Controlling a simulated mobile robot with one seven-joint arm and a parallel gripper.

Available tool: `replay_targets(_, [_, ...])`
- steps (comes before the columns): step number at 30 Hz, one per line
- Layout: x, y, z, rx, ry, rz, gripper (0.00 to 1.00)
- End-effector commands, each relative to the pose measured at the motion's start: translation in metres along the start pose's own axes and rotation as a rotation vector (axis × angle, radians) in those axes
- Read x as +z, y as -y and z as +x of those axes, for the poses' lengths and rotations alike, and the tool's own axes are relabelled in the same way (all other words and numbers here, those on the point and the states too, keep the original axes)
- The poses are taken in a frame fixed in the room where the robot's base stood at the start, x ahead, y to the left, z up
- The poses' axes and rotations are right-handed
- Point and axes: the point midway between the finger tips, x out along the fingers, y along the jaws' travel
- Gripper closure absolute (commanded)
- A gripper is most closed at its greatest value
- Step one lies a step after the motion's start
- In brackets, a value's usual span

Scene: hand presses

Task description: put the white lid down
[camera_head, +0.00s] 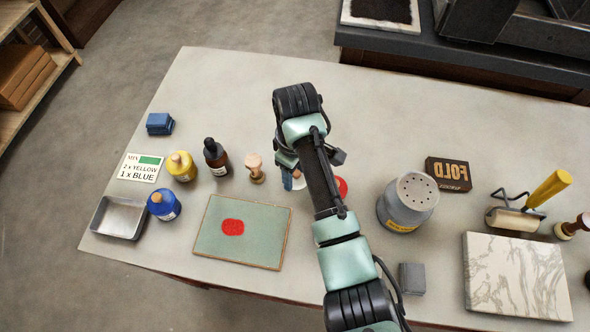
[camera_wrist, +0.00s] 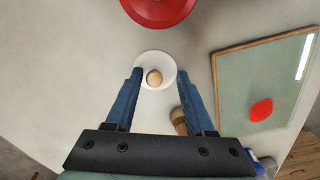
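The white lid (camera_wrist: 143,60) is a round disc with a light wooden knob. In the wrist view it appears to lie flat on the table, just beyond my fingertips. My gripper (camera_wrist: 161,76) has its two blue fingers spread wide, with clear space between them and the knob. In the head view my gripper (camera_head: 292,181) is low over the table's middle, and only a bit of the lid (camera_head: 300,184) shows beside it. My arm hides the rest. The exact height of my fingertips above the lid is hard to tell.
A red round thing (camera_head: 342,186) is partly behind my arm. A wooden-handled stamp (camera_head: 255,170) and a dark bottle (camera_head: 216,157) stand to the left. A green board with a red blot (camera_head: 260,245) lies in front. A grey perforated tin (camera_head: 408,205) stands right. The table behind is clear.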

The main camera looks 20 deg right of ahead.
Motion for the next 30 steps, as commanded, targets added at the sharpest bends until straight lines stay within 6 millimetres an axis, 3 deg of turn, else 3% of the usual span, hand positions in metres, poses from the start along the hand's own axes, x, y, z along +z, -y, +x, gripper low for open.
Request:
replay_targets(8, [0.0, 0.0, -0.009, 0.001, -0.001, 0.0, 0.45])
replay_targets(11, [-0.001, 0.0, -0.025, 0.002, -0.003, -0.001, 0.45])
replay_targets(21, [0.0, -0.001, -0.104, 0.001, 0.0, 0.001, 0.45])
replay_targets(30, [0.0, 0.0, -0.123, -0.001, 0.0, 0.001, 0.45])
